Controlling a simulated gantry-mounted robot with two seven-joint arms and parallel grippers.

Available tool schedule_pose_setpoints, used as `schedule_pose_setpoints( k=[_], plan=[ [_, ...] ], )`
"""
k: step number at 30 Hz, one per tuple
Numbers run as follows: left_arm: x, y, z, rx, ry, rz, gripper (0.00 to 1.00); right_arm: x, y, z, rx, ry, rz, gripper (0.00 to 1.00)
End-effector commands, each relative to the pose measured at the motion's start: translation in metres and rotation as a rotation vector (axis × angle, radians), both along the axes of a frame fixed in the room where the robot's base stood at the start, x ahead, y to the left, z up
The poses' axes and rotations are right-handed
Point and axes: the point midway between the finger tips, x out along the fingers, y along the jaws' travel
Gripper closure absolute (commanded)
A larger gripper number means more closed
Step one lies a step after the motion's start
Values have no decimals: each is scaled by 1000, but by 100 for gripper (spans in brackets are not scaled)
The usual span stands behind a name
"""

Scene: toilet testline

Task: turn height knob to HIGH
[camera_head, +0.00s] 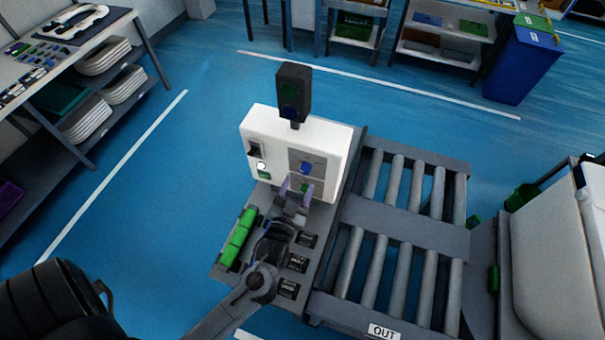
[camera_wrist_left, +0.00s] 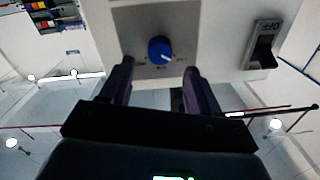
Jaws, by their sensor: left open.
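The blue height knob (camera_head: 306,168) is on a grey plate (camera_head: 296,159) on the front of the white control box (camera_head: 328,138). In the left wrist view the round knob (camera_wrist_left: 160,50) has a white pointer mark towards its lower right; the small labels around it are too blurred to read. My left gripper (camera_head: 296,188) is open, with purple fingers just below the knob in the head view. In the left wrist view the fingers (camera_wrist_left: 158,72) stand on either side of and just short of the knob, with nothing between them gripped. My right gripper is not in view.
A dark signal light (camera_head: 293,92) stands on the box. A dark switch (camera_head: 255,149) is on the box's left side. A roller conveyor (camera_head: 400,230) is at the right. Blue floor is clear left.

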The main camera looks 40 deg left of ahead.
Motion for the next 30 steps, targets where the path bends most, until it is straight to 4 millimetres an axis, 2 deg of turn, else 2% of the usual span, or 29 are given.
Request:
schedule_pose_setpoints(
  k=[3,9,14,23,30],
  plan=[
    [18,7,1,-1,-1,0,38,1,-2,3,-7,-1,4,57],
    [37,16,0,1,1,-1,38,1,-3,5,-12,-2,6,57],
    [44,19,0,0,0,-1,38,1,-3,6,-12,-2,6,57],
    [45,20,-1,-1,1,-1,38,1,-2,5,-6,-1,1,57],
    [45,20,0,-1,1,-1,75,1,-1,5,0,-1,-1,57]
  ],
)
